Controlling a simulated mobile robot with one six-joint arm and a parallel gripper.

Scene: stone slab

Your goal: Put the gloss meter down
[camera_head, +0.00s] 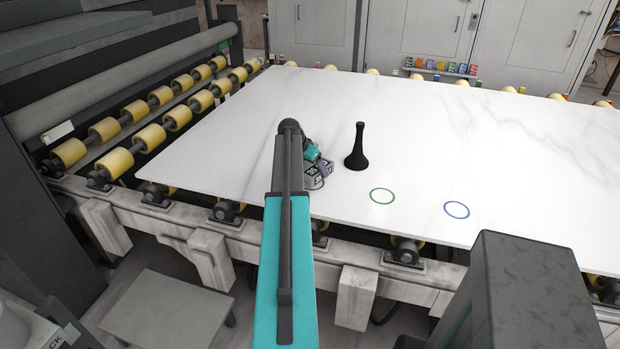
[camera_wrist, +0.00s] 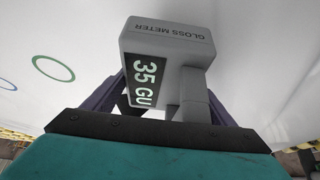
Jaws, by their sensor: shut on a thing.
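My gripper (camera_head: 315,172) is over the near part of the white stone slab (camera_head: 260,120), left of the black flared object. In the wrist view my gripper (camera_wrist: 165,100) is shut on the gloss meter (camera_wrist: 165,38), a grey block marked "GLOSS METER" with a dark display reading "35 GU". The meter sits between the purple fingers. In the head view my arm and gripper largely hide it. Whether its underside touches the slab cannot be told.
A black flared object (camera_head: 357,150) stands upright on the slab. A green ring (camera_head: 382,196) and a blue ring (camera_head: 457,210) are marked to the right. Yellow rollers (camera_head: 150,137) lie left of the slab. The slab's left and far right surfaces are clear.

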